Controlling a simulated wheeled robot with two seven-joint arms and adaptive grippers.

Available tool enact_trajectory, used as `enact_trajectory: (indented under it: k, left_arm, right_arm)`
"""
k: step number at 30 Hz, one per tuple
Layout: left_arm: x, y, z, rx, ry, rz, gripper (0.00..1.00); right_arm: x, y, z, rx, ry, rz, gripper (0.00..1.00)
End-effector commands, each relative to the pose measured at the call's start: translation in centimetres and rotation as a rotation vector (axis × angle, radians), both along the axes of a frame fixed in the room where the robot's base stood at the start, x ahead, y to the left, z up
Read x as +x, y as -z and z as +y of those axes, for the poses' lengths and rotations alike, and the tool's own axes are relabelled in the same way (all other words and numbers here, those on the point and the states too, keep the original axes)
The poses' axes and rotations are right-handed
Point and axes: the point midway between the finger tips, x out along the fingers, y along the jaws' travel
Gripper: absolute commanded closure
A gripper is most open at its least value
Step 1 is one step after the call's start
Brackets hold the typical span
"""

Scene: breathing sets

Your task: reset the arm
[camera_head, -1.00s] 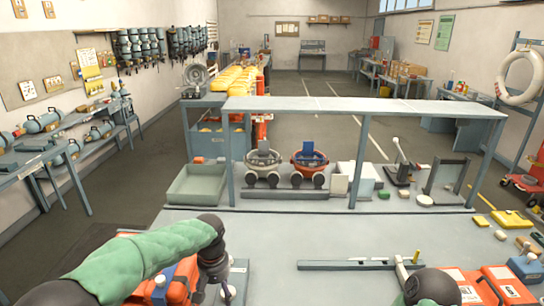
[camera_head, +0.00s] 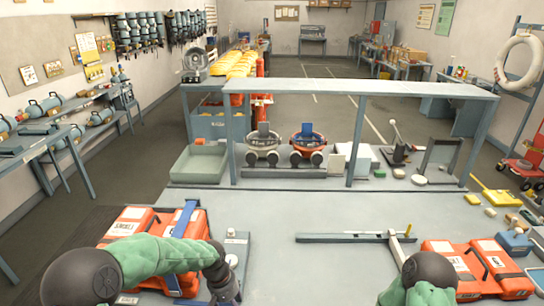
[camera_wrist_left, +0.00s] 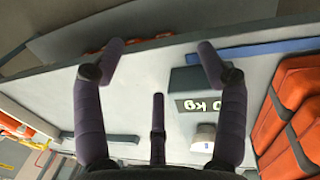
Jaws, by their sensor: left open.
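My left arm (camera_head: 165,257) comes in from the bottom left in a green sleeve. Its dark gripper (camera_head: 222,285) is low over the near bench, right beside the left orange case (camera_head: 130,226). In the left wrist view the gripper (camera_wrist_left: 160,52) has its fingers spread with nothing between them. A dark block marked "0 kg" (camera_wrist_left: 190,80) lies beyond the right finger, with orange cases (camera_wrist_left: 300,85) at the right.
The bench (camera_head: 290,215) is clear in the middle. A grey bar (camera_head: 345,238) lies right of centre. More orange cases (camera_head: 480,268) lie at the right. A raised shelf (camera_head: 350,87) spans the back above two round-framed units (camera_head: 308,143). A green-grey tray (camera_head: 198,166) stands at the left.

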Motion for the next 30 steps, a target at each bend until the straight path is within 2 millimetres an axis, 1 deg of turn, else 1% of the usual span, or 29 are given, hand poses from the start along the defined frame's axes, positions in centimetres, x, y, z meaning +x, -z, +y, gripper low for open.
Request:
enact_trajectory:
  k: [1,5,6,8,9,11,12,15,18,21,25,30]
  left_arm:
    - [-1.0,2.2,-0.3,-0.02,0.006,0.011,0.27]
    - [-3.7,7.5,-1.3,-0.084,0.016,0.017,0.27]
    - [-4.8,9.2,-1.6,-0.105,0.017,0.017,0.27]
    - [-6.7,11.7,-2.0,-0.134,0.013,0.015,0.27]
    - [-8.0,13.4,-2.2,-0.152,0.008,0.012,0.27]
    - [-10.3,15.6,-2.5,-0.174,-0.002,0.008,0.27]
    - [-11.8,17.0,-2.7,-0.185,-0.009,0.003,0.27]
    - [-15.2,19.5,-2.8,-0.199,-0.03,-0.01,0.27]
    - [-18.1,21.0,-2.7,-0.199,-0.046,-0.019,0.27]
    - [-19.8,21.7,-2.5,-0.192,-0.055,-0.03,0.27]
    - [-20.8,22.0,-2.4,-0.186,-0.059,-0.038,0.27]
    - [-20.9,22.0,-2.4,-0.185,-0.059,-0.04,0.27]
  right_arm:
    - [0.0,0.2,0.0,0.0,0.0,0.0,0.6]
    - [0.0,0.7,0.0,0.0,0.0,-0.001,0.6]
    - [0.0,0.8,0.0,0.0,0.0,-0.001,0.6]
    - [0.0,1.0,0.0,0.0,0.0,-0.001,0.6]
    - [0.0,1.2,0.0,0.0,0.0,0.0,0.6]
    - [0.0,1.4,0.0,0.0,0.0,0.0,0.6]
    - [0.0,1.6,0.0,0.0,0.0,0.0,0.6]
    - [0.0,1.9,0.0,0.0,0.0,0.0,0.6]
    - [0.0,2.1,0.0,0.0,0.0,0.0,0.6]
    - [0.0,2.3,0.0,0.0,0.0,0.0,0.6]
    - [0.0,2.3,0.0,0.0,0.0,0.0,0.6]
    - [0.0,2.3,0.0,0.0,0.0,0.0,0.6]
